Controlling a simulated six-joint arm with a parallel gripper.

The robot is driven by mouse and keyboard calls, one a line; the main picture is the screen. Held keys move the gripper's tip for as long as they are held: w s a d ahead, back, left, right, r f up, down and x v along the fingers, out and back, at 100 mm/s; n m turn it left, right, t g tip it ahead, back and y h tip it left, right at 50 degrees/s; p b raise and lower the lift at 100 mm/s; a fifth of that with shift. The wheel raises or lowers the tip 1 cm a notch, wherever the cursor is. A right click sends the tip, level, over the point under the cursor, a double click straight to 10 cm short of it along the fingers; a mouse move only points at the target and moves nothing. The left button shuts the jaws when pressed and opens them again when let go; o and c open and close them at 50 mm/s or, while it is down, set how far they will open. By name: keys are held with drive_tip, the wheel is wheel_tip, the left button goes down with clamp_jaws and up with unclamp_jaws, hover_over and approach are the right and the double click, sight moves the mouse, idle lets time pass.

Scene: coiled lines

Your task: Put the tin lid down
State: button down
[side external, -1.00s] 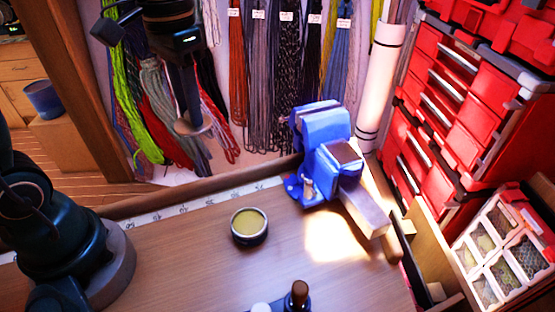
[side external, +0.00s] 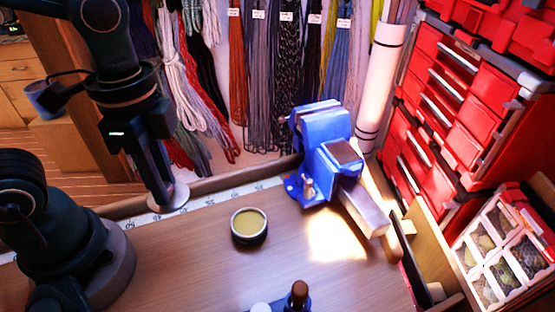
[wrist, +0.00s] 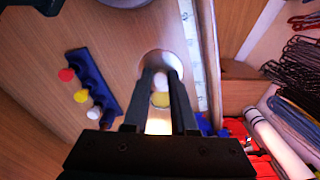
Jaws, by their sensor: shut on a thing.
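My gripper (side external: 170,184) points down over the back left part of the bench in the side view, shut on the tin lid (side external: 180,199). The lid is a pale round disc, slightly tilted in the picture, and overlaps the bench's ruler strip; its exact height above the wood is hard to tell. In the wrist view the lid (wrist: 177,62) shows around the fingertips of my gripper (wrist: 164,80), partly hidden by them. The open round tin (side external: 249,228) with yellowish contents stands on the bench to the right of the lid, apart from it.
A blue vice (side external: 325,150) stands at the bench's back right. A blue rack (wrist: 95,80) with several coloured caps lies left in the wrist view. A dark bottle-like object (side external: 299,295) is at the front. Coiled lines hang behind. Bare wood surrounds the tin.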

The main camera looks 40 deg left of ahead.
drive_tip(key=s+d+f, duration=0.1)
drive_tip(key=d+f, duration=0.1)
drive_tip(key=d, duration=0.1)
drive_tip(key=s+d+f, duration=0.2)
drive_tip(key=d, duration=0.1)
drive_tip(key=s+d+f, duration=0.2)
drive_tip(key=d, duration=0.1)
drive_tip(key=shift+s+d+f, duration=0.15)
drive_tip(key=shift+d+f, duration=0.05)
drive_tip(key=shift+f, duration=2.1)
drive_tip(key=shift+f, duration=0.1)
drive_tip(key=c, duration=0.7)
unclamp_jaws()
